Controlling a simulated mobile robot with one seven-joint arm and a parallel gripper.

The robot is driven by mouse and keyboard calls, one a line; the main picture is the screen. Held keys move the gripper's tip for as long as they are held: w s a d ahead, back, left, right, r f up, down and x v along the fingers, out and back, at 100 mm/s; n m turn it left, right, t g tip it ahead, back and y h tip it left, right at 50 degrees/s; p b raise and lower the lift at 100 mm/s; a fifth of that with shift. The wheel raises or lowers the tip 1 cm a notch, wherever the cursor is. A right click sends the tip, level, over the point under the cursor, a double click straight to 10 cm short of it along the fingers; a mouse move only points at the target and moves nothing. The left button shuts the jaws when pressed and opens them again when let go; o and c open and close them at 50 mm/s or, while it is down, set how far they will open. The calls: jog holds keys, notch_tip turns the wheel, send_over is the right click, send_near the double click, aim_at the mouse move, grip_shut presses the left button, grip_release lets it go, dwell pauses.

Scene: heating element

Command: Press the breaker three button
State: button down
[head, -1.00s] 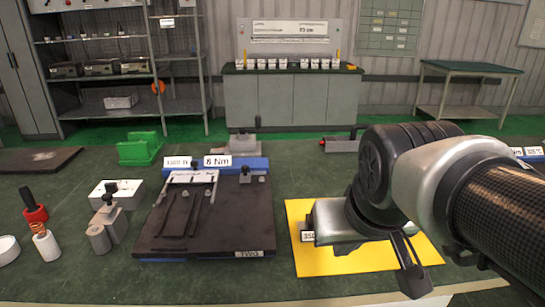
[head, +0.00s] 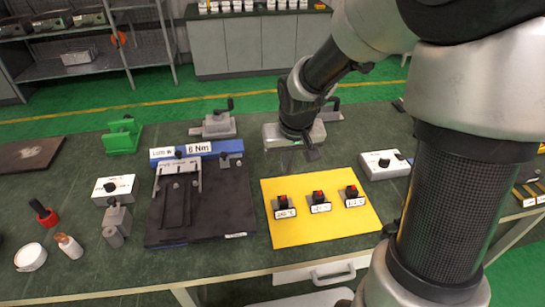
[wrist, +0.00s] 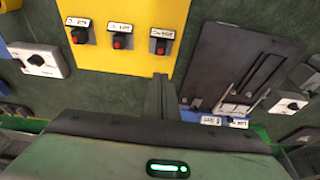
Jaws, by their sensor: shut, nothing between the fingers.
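Three small black button units with red tops stand in a row on a yellow mat (head: 320,235). In the head view they are the left unit (head: 284,206), the middle unit (head: 319,201) and the right unit (head: 352,195). In the wrist view their order is reversed, and the units show at the top left (wrist: 80,32), (wrist: 119,38) and (wrist: 160,42). Each has a white label too small to read surely, so I cannot tell which is breaker three. My gripper (head: 292,162) is shut and empty, above the table behind the mat. Its closed fingers (wrist: 160,95) show in the wrist view.
A dark plate fixture (head: 205,215) with a blue bar lies left of the mat. A white box with a black knob (head: 385,164) stands right of it. A grey clamp (head: 215,124) is behind. My arm crosses the right side.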

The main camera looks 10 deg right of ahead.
jog(key=shift+f, duration=0.1)
jog(key=b, duration=0.3)
send_over(284, 199)
notch_tip(284, 199, down, 12)
jog(key=shift+a+f, duration=0.1)
jog(key=shift+f, duration=0.65)
notch_tip(284, 199, down, 2)
jog(key=shift+s+f+b, duration=0.1)
jog(key=shift+s+b, duration=0.05)
jog(key=shift+b, duration=0.95)
jog(key=shift+s, duration=0.15)
jog(key=r+p, duration=0.2)
jog(key=r, duration=0.1)
jog(key=r+p, duration=0.2)
jog(key=shift+w+r, duration=0.2)
jog(key=shift+w, duration=0.1)
jog(key=v, duration=0.9)
jog(key=shift+s+r+p, duration=0.2)
jog(key=shift+p, duration=0.2)
